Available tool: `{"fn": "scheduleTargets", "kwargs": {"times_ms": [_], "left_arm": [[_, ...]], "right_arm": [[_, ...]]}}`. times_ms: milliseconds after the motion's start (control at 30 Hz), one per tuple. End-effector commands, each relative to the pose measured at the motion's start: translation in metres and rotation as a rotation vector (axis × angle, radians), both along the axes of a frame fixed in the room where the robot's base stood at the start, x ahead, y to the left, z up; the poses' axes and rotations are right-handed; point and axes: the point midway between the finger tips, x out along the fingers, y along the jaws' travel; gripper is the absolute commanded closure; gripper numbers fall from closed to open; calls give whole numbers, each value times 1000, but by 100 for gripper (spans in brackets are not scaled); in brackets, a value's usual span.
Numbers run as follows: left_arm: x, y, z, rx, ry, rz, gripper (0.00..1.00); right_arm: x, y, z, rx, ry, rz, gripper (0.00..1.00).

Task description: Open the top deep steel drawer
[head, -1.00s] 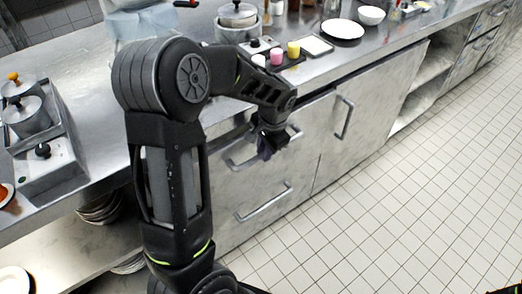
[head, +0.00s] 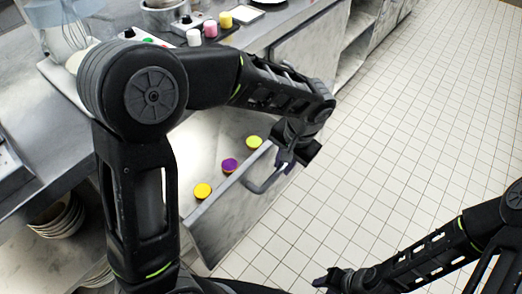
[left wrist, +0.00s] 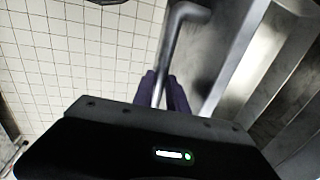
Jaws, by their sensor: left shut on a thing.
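The top deep steel drawer (head: 228,222) stands pulled out from the counter, with its inside showing in the head view. My left gripper (head: 284,160) is shut on the drawer's bar handle (head: 258,187), near the handle's far end. In the left wrist view the handle (left wrist: 174,48) runs between the dark fingers (left wrist: 166,92). My right gripper (head: 326,281) is low at the bottom of the head view, away from the drawer; its finger gap is too small to tell.
Inside the drawer are yellow (head: 202,191), purple (head: 230,166) and green-topped (head: 254,142) round items. Pink (head: 210,29), white and yellow items stand on the counter above. Stacked plates (head: 60,217) sit on the lower shelf at left. The tiled floor (head: 400,130) is clear.

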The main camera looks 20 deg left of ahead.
Motion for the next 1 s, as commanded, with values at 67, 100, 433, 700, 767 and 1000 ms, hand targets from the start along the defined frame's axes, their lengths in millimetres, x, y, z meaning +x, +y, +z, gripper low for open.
{"fn": "scheduleTargets", "kwargs": {"times_ms": [67, 100, 433, 700, 767, 1000], "left_arm": [[-5, -17, -2, 1, 1, -5, 100], [-7, -25, -1, 1, 0, -6, 100], [-17, -56, 0, 0, 0, 0, 100], [-17, -57, 0, 0, 0, 0, 100], [-17, -57, 0, 0, 0, 0, 100], [-17, -57, 0, 0, -1, 0, 66]], "right_arm": [[0, 0, -4, 0, 0, 0, 64], [0, 0, -4, 0, 0, 0, 64], [0, 0, -7, 0, 0, 0, 64], [0, 0, -7, 0, 0, 0, 64], [0, 0, -7, 0, 0, 0, 64], [0, 0, -7, 0, 0, 0, 64]]}}
